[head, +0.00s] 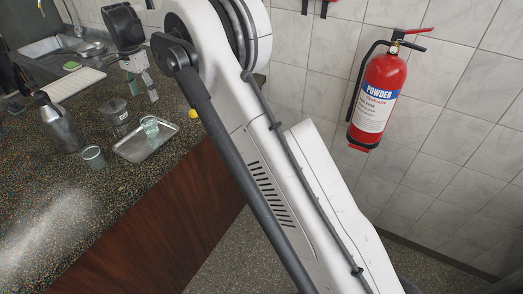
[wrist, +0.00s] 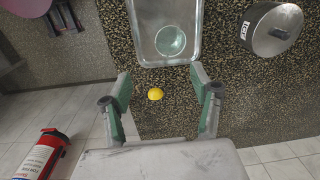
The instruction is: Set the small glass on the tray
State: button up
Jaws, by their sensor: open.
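A clear glass (head: 149,125) stands on the metal tray (head: 128,152), towards its far end. A second clear glass (head: 93,157) stands on the counter, left of the tray and apart from it. I cannot tell for sure which is the small glass. My gripper (head: 143,93) is open and empty above the counter, beyond the tray in the head view. In the wrist view, my open fingers (wrist: 160,85) are spread below the tray's edge (wrist: 198,30), with the glass on the tray (wrist: 170,40) ahead of them. The other glass is not in that view.
A yellow ball-like object (head: 193,113) lies beside the tray; it shows between my fingers in the wrist view (wrist: 155,94). A lidded canister (head: 117,115) and a metal bottle (head: 60,122) stand close by. The front counter is clear.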

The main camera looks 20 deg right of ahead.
jog(key=s+d+r+n+t, duration=0.2)
jog(key=s+d+r, duration=0.5)
jog(key=s, duration=0.3)
jog(key=s+d+r+n+t, duration=0.1)
jog(key=s+d+r+n, duration=0.2)
jog(key=s+d+r, duration=0.6)
jog(key=s+d+f+n+t, duration=0.1)
jog(key=s+d+f, duration=0.1)
jog(key=s, duration=0.7)
jog(key=s+d+f+n+t, duration=0.1)
jog(key=s+f, duration=0.4)
jog(key=s, duration=0.5)
jog(key=s+d+f+n+t, duration=0.1)
jog(key=s+d+f+n, duration=0.2)
jog(key=s, duration=0.7)
jog(key=shift+s+d+f+t, duration=0.15)
jog(key=shift+d+f+t, duration=0.25)
jog(key=shift+f, duration=0.3)
jog(key=shift+f, duration=0.1)
notch_tip(320, 180, down, 6)
jog(key=b, duration=0.5)
jog(key=shift+r+b, duration=0.25)
jog(key=shift+b, duration=0.1)
